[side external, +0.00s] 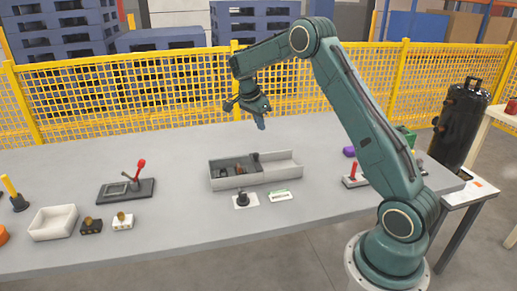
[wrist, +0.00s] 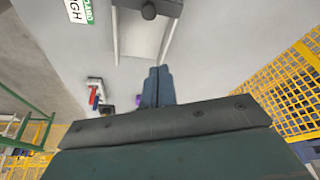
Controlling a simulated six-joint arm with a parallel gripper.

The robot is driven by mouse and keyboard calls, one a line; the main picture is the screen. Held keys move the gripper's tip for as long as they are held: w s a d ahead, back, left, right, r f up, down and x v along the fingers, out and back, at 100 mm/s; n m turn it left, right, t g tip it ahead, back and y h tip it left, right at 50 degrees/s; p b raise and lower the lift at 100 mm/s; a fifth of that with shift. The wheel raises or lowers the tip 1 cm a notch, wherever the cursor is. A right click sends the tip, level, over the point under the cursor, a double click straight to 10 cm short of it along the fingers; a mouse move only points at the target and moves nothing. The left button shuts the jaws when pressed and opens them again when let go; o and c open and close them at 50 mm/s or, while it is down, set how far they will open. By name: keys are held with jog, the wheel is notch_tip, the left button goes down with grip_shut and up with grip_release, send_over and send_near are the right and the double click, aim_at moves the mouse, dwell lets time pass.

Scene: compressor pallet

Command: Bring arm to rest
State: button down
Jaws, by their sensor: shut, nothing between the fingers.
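My arm rises from the right of the grey table, and my gripper (side external: 259,115) hangs in the air above and behind the grey tray. In the wrist view the two fingers of my gripper (wrist: 158,72) are together, with nothing between them. My gripper touches nothing.
A black-knobbed piece (side external: 241,201) and a green-and-white label (side external: 280,196) lie before the tray. A red-handled device (side external: 127,188) and a white bin (side external: 53,222) stand left. Yellow fencing (side external: 130,97) runs behind the table.

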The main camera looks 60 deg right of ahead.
jog(key=shift+a+r, duration=0.1)
jog(key=shift+r, duration=0.05)
jog(key=s+a+r+n+t+y, duration=0.1)
jog(key=s+a+r+n+t, duration=0.1)
jog(key=s+a+r+n, duration=0.45)
jog(key=s+a+r+n+t, duration=0.2)
jog(key=s+a+r+n, duration=0.2)
jog(key=a+r, duration=0.45)
jog(key=s+a+n+t+y, duration=0.1)
jog(key=s+a+n, duration=0.4)
jog(key=s, duration=0.4)
jog(key=s+a+f+n+t+y, duration=0.1)
jog(key=s+a+n, duration=0.5)
jog(key=s+a, duration=0.2)
jog(key=shift+s+f+t+y, duration=0.25)
jog(key=shift+s+t+y, duration=0.15)
jog(key=shift+s, duration=0.55)
